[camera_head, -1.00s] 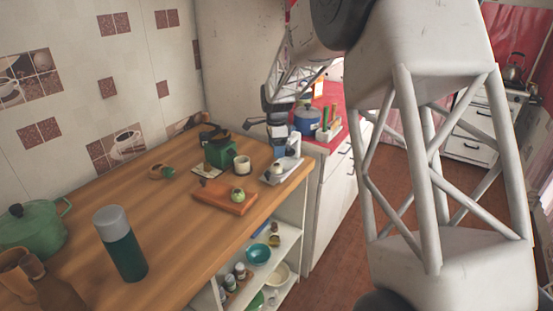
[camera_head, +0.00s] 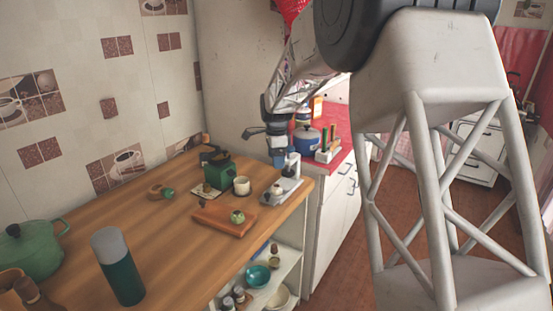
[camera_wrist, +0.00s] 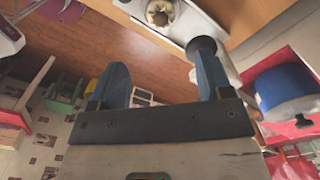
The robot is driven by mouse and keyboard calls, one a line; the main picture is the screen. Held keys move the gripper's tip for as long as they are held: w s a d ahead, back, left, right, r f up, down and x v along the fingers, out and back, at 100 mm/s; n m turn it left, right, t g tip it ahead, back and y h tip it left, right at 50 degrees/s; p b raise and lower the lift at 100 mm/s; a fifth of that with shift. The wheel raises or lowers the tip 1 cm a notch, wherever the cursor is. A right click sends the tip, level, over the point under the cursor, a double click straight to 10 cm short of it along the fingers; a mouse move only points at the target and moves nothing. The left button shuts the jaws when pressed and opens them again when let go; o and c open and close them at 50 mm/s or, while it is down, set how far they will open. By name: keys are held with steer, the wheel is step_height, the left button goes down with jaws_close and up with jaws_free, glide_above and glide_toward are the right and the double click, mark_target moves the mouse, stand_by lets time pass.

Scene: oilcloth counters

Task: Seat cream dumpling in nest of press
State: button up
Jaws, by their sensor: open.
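A pale grey press (camera_head: 290,187) stands near the counter's far right end. A small round cream thing with a brown top, which looks like the cream dumpling (camera_head: 276,190), sits on it. In the wrist view the dumpling (camera_wrist: 160,11) shows at the top edge, cut off by the frame, on the pale press (camera_wrist: 130,8). I cannot tell how deep it sits in the nest. My gripper (camera_head: 284,162) is above the press, apart from the dumpling. In the wrist view its two blue fingers (camera_wrist: 160,68) are wide apart with nothing between them.
A wooden board (camera_head: 212,221) with a round greenish thing (camera_head: 237,216) lies in front. A cream cup (camera_head: 241,185), a green box-like grinder (camera_head: 217,172) and a roll-like thing (camera_head: 161,191) stand nearby. A green flask (camera_head: 119,268) and pot (camera_head: 28,250) are at left. Mid-counter is clear.

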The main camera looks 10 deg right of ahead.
steer(key=s+r+n+t, duration=0.1)
steer(key=s+r+n, duration=0.35)
steer(key=s, duration=0.75)
steer(key=s+r+n, duration=0.4)
steer(key=s+r, duration=0.2)
steer(key=s, duration=0.7)
steer(key=s+f+n, duration=0.2)
steer(key=s+n, duration=0.2)
steer(key=s, duration=0.9)
steer(key=s+a+f+n+t, duration=0.1)
steer(key=s+n, duration=0.4)
steer(key=s, duration=0.8)
steer(key=shift+s+a+f+t, duration=0.2)
steer(key=shift+s+f+t, duration=0.1)
steer(key=shift+f, duration=0.05)
steer(key=shift+c, duration=0.4)
